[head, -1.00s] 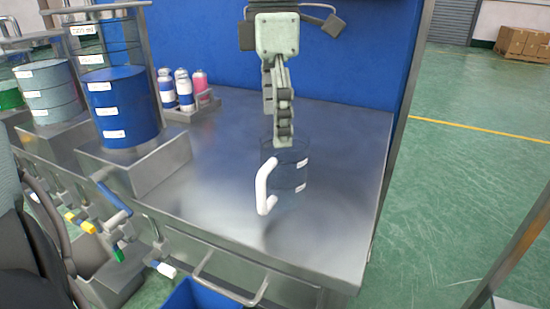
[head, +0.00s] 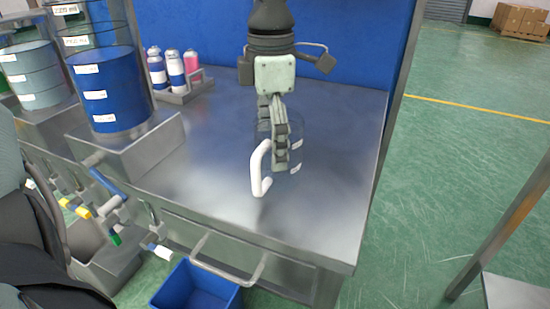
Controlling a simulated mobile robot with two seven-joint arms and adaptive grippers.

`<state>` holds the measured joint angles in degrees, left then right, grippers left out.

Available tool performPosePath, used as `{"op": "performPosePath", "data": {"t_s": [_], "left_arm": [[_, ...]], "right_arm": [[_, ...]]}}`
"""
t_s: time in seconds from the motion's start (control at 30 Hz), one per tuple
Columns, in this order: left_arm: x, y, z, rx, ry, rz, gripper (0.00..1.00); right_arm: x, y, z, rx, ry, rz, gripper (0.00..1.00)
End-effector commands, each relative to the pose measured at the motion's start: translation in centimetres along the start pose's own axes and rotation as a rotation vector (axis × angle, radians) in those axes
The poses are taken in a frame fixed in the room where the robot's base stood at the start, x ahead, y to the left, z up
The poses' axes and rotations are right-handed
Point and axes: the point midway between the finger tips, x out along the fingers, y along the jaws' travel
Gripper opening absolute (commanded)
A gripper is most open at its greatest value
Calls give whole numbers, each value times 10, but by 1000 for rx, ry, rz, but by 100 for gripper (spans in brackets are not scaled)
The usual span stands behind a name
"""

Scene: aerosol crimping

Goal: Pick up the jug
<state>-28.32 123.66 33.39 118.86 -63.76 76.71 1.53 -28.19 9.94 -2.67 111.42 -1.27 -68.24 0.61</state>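The jug (head: 296,132) is clear, with a white handle (head: 257,170) on its left side and small white labels. It stands upright on the steel bench top (head: 335,180). My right gripper (head: 281,165) points down from above, and its fingers overlap the jug just right of the handle. I see the fingers nearly edge-on, so their opening and any contact with the jug are hidden. My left gripper is out of view.
A blue drum (head: 108,90) stands on a steel block at the left. A small tray (head: 190,94) of bottles is at the back. A blue bin (head: 195,287) sits below the front edge. The bench right of the jug is clear.

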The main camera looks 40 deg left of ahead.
Motion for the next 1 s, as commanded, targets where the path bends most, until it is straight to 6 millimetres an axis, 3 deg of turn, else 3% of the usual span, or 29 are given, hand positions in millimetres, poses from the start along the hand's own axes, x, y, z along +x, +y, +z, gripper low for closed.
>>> {"op": "performPosePath", "data": {"t_s": [0.07, 0.5, 0.8, 1.0], "left_arm": [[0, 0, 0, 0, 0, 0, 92], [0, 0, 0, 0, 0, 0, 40], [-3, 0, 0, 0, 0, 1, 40], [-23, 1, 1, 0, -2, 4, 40]], "right_arm": [[0, 0, 0, 0, 0, 0, 40], [0, 0, 0, 0, 0, 0, 40], [0, 0, 0, 0, -1, 0, 40], [0, 0, 0, 0, -5, 2, 40]]}}
